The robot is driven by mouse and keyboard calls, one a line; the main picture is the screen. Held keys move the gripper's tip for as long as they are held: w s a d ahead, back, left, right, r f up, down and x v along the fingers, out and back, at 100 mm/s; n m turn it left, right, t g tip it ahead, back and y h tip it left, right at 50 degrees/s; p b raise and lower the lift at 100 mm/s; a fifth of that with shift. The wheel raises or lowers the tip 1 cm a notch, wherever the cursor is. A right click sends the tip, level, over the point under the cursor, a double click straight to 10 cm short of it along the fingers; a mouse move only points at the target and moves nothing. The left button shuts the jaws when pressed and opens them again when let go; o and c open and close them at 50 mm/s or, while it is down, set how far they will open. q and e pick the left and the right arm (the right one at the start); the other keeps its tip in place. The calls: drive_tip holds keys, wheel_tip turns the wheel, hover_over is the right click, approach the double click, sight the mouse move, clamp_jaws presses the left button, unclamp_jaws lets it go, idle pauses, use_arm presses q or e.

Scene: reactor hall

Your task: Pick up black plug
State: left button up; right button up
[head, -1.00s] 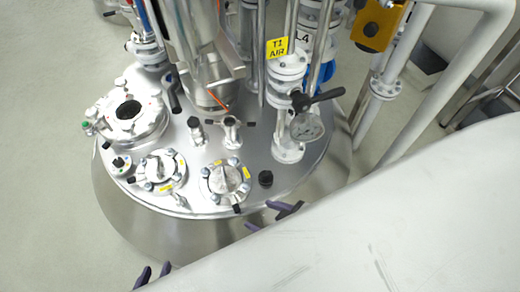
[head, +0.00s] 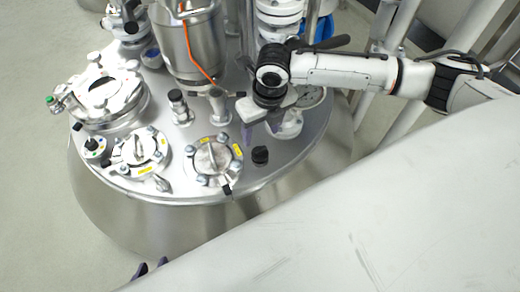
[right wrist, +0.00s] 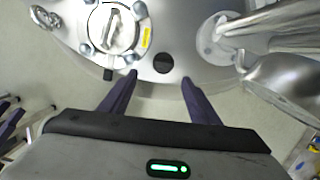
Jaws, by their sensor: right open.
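The black plug (head: 260,155) stands upright on the steel vessel lid near its front right edge. In the right wrist view the plug (right wrist: 163,63) shows just beyond my fingertips, between their lines. My right gripper (head: 260,131) is open and empty, above and just behind the plug in the head view. Its two purple fingers (right wrist: 160,77) are spread apart. My left gripper (head: 151,267) shows only its purple fingertips at the bottom of the head view. They are apart with nothing visible between them, away from the lid.
Round clamped ports (head: 212,157) stand left of the plug on the lid (head: 262,185). A tall steel cylinder (head: 188,45) rises at the back. The lid right of the plug is bare.

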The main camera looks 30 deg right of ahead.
drive_tip(key=b, duration=0.2)
hover_over(260, 150)
drive_tip(key=f, duration=0.6)
drive_tip(key=shift+s+f, duration=0.1)
drive_tip(key=shift+s, duration=0.3)
drive_tip(key=f, duration=0.1)
drive_tip(key=f+b, duration=0.2)
drive_tip(key=f, duration=0.1)
drive_tip(key=shift+w, duration=0.3)
drive_tip(key=shift+r, duration=0.1)
drive_tip(key=c, duration=1)
use_arm(q)
drive_tip(key=shift+w+d+f, duration=0.4)
drive_tip(key=shift+w+f, duration=0.1)
drive_tip(key=shift+f, duration=0.05)
use_arm(e)
drive_tip(key=shift+c, duration=0.7)
